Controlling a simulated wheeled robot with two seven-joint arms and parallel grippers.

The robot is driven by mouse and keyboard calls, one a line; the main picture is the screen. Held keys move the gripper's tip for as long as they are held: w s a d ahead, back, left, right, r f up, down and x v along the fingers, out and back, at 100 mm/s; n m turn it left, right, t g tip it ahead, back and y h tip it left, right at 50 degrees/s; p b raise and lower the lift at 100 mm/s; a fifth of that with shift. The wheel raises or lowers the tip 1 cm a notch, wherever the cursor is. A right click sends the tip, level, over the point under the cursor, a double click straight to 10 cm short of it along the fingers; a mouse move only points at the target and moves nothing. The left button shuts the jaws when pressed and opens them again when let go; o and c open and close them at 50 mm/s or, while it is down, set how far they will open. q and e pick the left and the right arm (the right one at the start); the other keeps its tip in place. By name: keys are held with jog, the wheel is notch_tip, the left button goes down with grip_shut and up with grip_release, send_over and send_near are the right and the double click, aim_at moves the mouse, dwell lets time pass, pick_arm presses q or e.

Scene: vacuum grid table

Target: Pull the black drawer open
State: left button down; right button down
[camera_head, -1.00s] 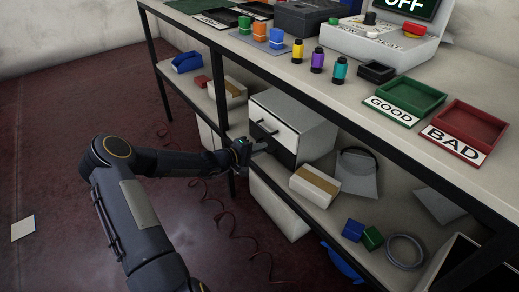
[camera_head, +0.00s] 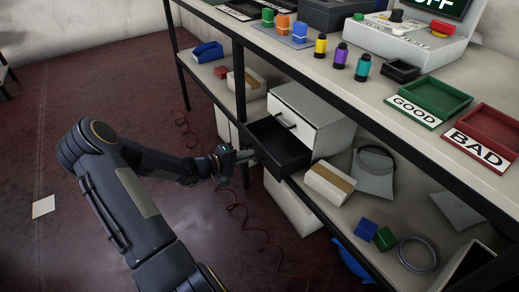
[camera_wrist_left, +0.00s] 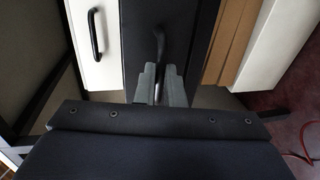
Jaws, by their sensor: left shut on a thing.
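The black drawer (camera_head: 283,147) is the lower drawer of a small white cabinet (camera_head: 318,112) on the shelf under the table. It stands pulled out toward the left, and its empty inside shows. My left gripper (camera_head: 246,155) is at the drawer's front and shut on its black handle. In the left wrist view the gripper fingers (camera_wrist_left: 160,84) close around the handle (camera_wrist_left: 159,44) on the black drawer front (camera_wrist_left: 190,25). The upper white drawer (camera_wrist_left: 97,65) is shut, with its own black handle (camera_wrist_left: 95,34). My right gripper is not in view.
A cardboard-and-white box (camera_head: 329,184) lies right of the drawer on the shelf. A dark table leg (camera_head: 240,85) stands just left of the cabinet. Blue (camera_head: 366,229) and green (camera_head: 385,238) blocks lie farther right. The floor left of the shelf is open.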

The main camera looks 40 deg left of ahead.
pick_arm(q)
jog(key=shift+s+a, duration=0.1)
jog(key=shift+s, duration=0.05)
jog(key=c, duration=1.5)
grip_release()
jog(key=shift+c, duration=0.2)
jog(key=p+v, duration=0.2)
jog(key=v, duration=0.5)
jog(key=shift+s+a, duration=0.15)
jog(key=shift+s, duration=0.2)
